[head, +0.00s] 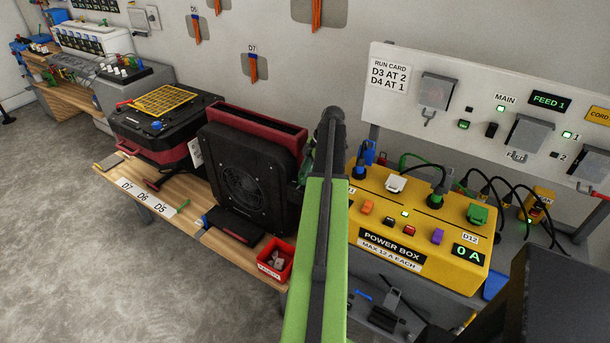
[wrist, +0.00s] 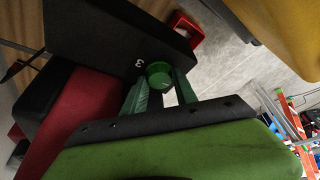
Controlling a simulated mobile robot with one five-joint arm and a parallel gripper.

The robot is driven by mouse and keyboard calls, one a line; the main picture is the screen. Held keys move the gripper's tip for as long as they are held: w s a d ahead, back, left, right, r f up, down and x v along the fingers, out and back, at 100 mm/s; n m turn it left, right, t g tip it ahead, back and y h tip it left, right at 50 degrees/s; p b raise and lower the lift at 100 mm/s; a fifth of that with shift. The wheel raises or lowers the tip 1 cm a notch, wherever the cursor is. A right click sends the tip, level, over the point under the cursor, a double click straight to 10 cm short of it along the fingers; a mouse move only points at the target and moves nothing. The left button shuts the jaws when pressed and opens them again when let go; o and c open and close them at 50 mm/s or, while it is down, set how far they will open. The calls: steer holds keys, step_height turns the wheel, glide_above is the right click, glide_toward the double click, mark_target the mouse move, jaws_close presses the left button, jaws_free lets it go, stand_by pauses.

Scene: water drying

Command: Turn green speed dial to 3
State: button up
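The green speed dial (wrist: 158,73) shows in the wrist view on the black side of a machine, beside a white "3" (wrist: 138,62). I cannot read where its pointer stands. My gripper (wrist: 161,82) has its two green fingers on either side of the dial, with the tips close to its rim. Whether they press on it, I cannot tell. In the head view the black and red fan (head: 250,172) stands on the wooden bench, its right side largely hidden by my green arm. The dial is not seen there.
A yellow power box (head: 420,225) reading 0 A stands right of my arm, with cables behind it. A red bin (head: 276,260) sits near the bench's front edge. A black and red machine with a yellow grille (head: 163,101) stands left of the fan. The floor at left is clear.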

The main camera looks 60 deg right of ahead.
jaws_close()
steer(key=shift+a+m, duration=0.1)
steer(key=shift+m, duration=0.2)
steer(key=m, duration=0.2)
steer(key=m+h, duration=0.1)
steer(key=shift+s+a+m+t, duration=0.15)
steer(key=shift+m+t, duration=0.25)
steer(key=m+h, duration=0.2)
steer(key=m, duration=0.2)
steer(key=shift+a, duration=0.1)
steer(key=m+h, duration=0.2)
steer(key=m, duration=0.4)
steer(key=shift+a, duration=0.15)
steer(key=m+h, duration=0.1)
steer(key=m, duration=0.1)
steer(key=m+g+h, duration=0.1)
steer(key=m, duration=0.2)
steer(key=shift+w+m+g, duration=0.2)
steer(key=shift+m+g, duration=0.1)
